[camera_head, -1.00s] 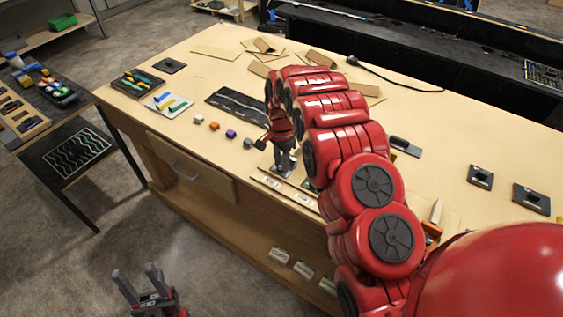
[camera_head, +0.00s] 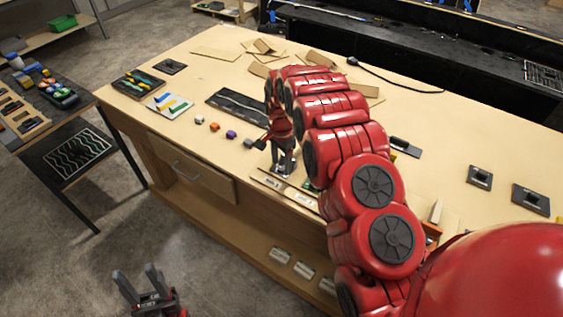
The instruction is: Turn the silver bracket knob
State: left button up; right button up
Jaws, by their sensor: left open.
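A narrow wooden panel (camera_head: 262,176) with pale and green fittings lies along the front edge of the table. My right gripper (camera_head: 281,172) points down over this panel, close to its fittings. Its fingers are small and partly hidden by its own body, so I cannot tell whether they are apart or shut. I cannot make out the silver bracket knob itself; it is too small or hidden behind my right gripper and arm. My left gripper (camera_head: 139,287) is open and empty, low over the floor at the bottom left, away from the table.
Small coloured cubes, including a purple one (camera_head: 231,134), stand on the table left of my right gripper. A dark strip panel (camera_head: 236,103) lies behind them. Cardboard pieces (camera_head: 318,60) lie at the back. My red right arm crosses and hides the table's middle.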

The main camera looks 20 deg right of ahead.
jog(key=shift+f, duration=0.1)
jog(key=shift+r, duration=0.25)
notch_tip(320, 180, up, 12)
jog(key=p, duration=1.2)
notch_tip(320, 180, up, 5)
jog(key=b, duration=0.2)
send_over(281, 167)
jog(key=shift+s, duration=0.1)
jog(key=shift+d, duration=0.1)
